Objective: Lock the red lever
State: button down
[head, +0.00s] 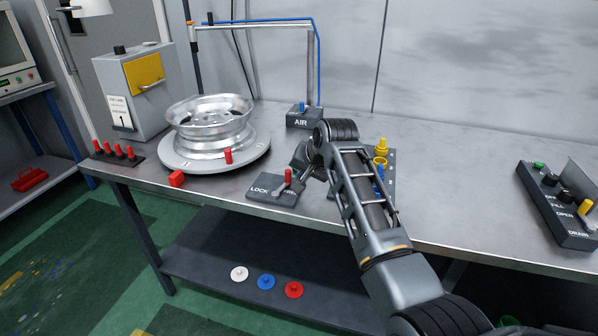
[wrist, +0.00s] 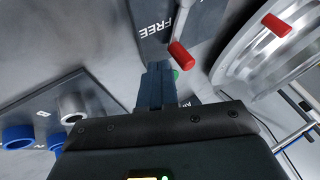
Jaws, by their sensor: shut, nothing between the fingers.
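The red lever (head: 288,175) stands on a dark plate (head: 262,194) marked LOCK on its left and FREE on its right, at the bench's front edge. In the wrist view the lever's red grip (wrist: 180,52) is on a grey stem near the word FREE. Which label the lever leans to is hard to tell. My gripper (head: 298,168) is just right of the lever in the head view. In the wrist view its fingers (wrist: 157,70) are together and empty, close to the red grip. I cannot tell whether they touch it. My gripper partly hides the FREE label in the head view.
A metal wheel (head: 210,120) sits on a round turntable (head: 230,158) to the left, with a red peg at its rim. The AIR box (head: 304,117) is behind. A plate of blue and yellow parts (head: 381,150) is right of my gripper.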

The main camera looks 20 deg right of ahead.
jog(key=shift+w+a, duration=0.35)
jog(key=shift+a, duration=0.05)
jog(key=shift+w+n+y, duration=0.35)
jog(key=shift+n+y, duration=0.05)
jog(key=shift+n, duration=0.2)
jog(key=shift+w+a+f+n+g+y+b, duration=0.15)
jog(key=shift+w+n+g+y+b, duration=0.15)
jog(key=shift+w+n+y+b, duration=0.55)
jog(key=n+b, duration=0.1)
jog(key=w+a+n+g+y+b, duration=0.1)
jog(key=n, duration=0.1)
jog(key=shift+f, duration=0.1)
jog(key=n+b, duration=0.1)
jog(key=w+a+n+g+y+b, duration=0.1)
jog(key=n+b, duration=0.1)
jog(key=shift+w+a+n+g+y, duration=0.15)
jog(key=shift+w+n+g+y, duration=0.05)
jog(key=shift+n+g+y, duration=0.1)
jog(key=shift+w+a+r+b, duration=0.2)
jog(key=shift+w+a+b, duration=0.1)
jog(key=shift+a+b, duration=0.35)
jog(key=shift+a, duration=0.15)
